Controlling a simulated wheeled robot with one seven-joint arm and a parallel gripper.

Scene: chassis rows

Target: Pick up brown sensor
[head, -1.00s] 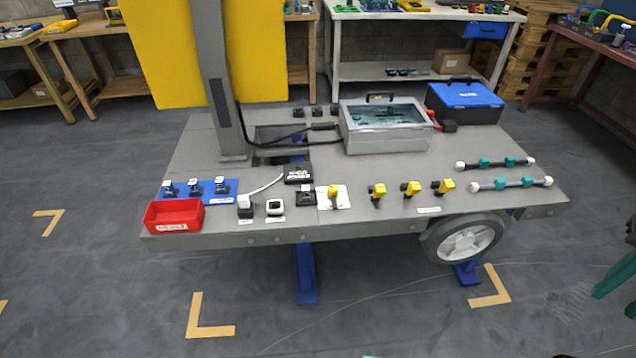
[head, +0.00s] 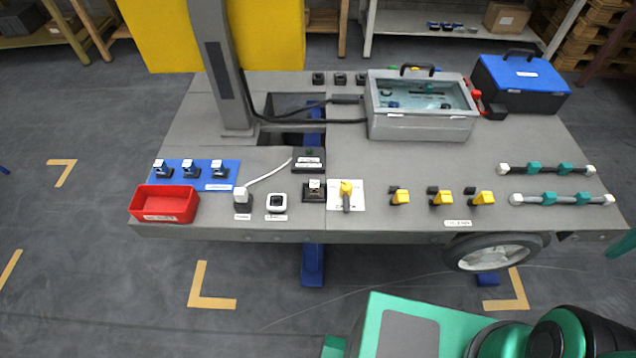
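A small dark, brownish block with a light top (head: 314,190) sits near the front edge of the grey chassis table (head: 420,150). It looks like the brown sensor, though its colour is hard to tell at this size. It stands between a white square device with a dark centre (head: 277,204) and a white card with a yellow-handled part (head: 346,194). Green and black parts of my own body show at the bottom right. My gripper is not in view.
A red bin (head: 164,204) and a blue mat with several small sensors (head: 196,173) are at the left. Several yellow-topped parts (head: 442,198) and green-banded rods (head: 562,199) lie at the right. A clear-lidded case (head: 421,105), a blue toolbox (head: 521,86) and a grey post (head: 222,70) stand behind.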

